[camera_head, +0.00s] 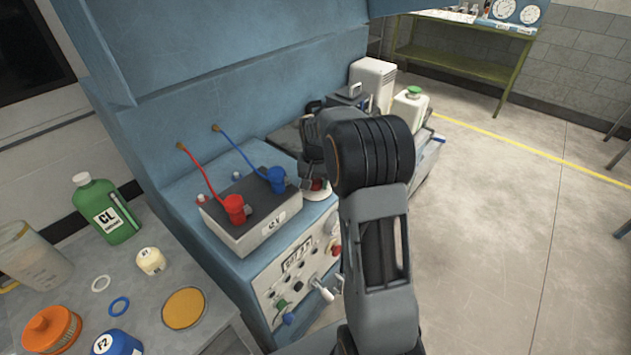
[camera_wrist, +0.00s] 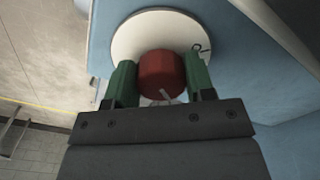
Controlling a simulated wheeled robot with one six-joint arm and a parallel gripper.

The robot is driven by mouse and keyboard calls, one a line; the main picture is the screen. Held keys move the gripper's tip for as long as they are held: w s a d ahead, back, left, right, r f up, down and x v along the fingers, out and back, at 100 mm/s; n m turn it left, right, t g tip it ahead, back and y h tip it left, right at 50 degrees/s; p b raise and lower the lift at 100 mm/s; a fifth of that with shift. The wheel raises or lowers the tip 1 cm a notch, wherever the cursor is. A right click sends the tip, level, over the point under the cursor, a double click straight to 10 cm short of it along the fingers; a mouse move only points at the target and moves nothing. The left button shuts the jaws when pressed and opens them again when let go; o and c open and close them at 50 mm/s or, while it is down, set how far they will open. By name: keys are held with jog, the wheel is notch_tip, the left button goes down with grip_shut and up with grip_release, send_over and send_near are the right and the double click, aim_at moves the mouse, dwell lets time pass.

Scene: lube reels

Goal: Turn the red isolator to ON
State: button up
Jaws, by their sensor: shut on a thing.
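The red isolator knob (camera_wrist: 162,75) sits on a round white plate (camera_wrist: 128,42) on the blue cabinet, seen in the wrist view. A pale line or pointer shows at the knob's lower edge. My gripper (camera_wrist: 160,82) has its green fingers on both sides of the knob and is shut on it. In the head view, only a bit of the red knob (camera_head: 319,184) shows below my gripper (camera_head: 312,172). My arm hides much of that area, and I cannot read ON or OFF marks.
A grey battery box (camera_head: 240,228) with red and blue connectors is left of my gripper. A panel (camera_head: 298,268) with switches faces front below. Bottles, rings and cups stand on the left table (camera_head: 215,325). The floor (camera_head: 520,230) at right is clear.

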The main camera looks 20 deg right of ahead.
aim_at(315, 180)
jog(key=shift+m, duration=0.9)
jog(key=o, duration=0.9)
notch_tip(315, 180, up, 14)
jog(key=shift+f, duration=0.1)
dwell(0.5)
